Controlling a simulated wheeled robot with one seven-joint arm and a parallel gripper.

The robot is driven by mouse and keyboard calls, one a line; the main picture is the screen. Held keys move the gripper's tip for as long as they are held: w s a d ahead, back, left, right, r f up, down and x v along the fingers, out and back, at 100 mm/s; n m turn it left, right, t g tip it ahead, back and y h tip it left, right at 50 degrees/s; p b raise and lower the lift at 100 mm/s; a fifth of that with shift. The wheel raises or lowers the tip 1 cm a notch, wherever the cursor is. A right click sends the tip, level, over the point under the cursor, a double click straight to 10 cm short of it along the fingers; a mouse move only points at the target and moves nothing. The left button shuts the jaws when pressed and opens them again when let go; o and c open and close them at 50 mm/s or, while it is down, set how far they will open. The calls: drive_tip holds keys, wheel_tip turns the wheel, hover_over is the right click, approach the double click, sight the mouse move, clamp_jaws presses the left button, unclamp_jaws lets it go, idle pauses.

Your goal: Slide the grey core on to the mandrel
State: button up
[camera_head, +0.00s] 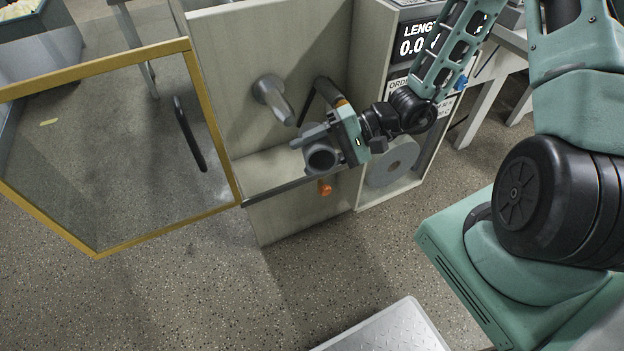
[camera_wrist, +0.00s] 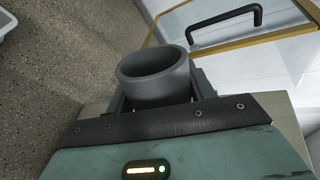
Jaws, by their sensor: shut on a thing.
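The grey core (camera_head: 321,158) is a short hollow tube, held in my gripper (camera_head: 312,146) in front of the machine. In the wrist view the core (camera_wrist: 155,82) stands between the jaws of my gripper (camera_wrist: 158,98), with its open end showing. The mandrel (camera_head: 274,98) is a light grey rod that sticks out of the machine's back panel, up and to the left of the core in the head view. The core and the mandrel are apart. The mandrel does not show clearly in the wrist view.
A yellow-framed clear door (camera_head: 195,120) with a black handle (camera_head: 188,135) stands open at the left. A dark bar (camera_head: 312,98) is near the mandrel. An orange knob (camera_head: 325,188) is below the ledge. A grey roll (camera_head: 392,162) sits in the cabinet at right.

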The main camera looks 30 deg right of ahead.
sight(278, 104)
drive_tip(key=f+n+g, duration=0.1)
drive_tip(key=n, duration=0.1)
drive_tip(key=s+n+g+b, duration=0.1)
drive_tip(key=shift+s+a+f+n, duration=0.15)
drive_tip(key=shift+a+f+n, duration=0.2)
drive_tip(key=shift+f+n, duration=0.05)
drive_tip(key=shift+s+r+n+g+b, duration=0.1)
drive_tip(key=shift+s+n+g+b, duration=0.2)
drive_tip(key=shift+n+g, duration=0.3)
drive_tip(key=shift+w, duration=2.95)
drive_tip(key=w, duration=0.7)
idle(1.7)
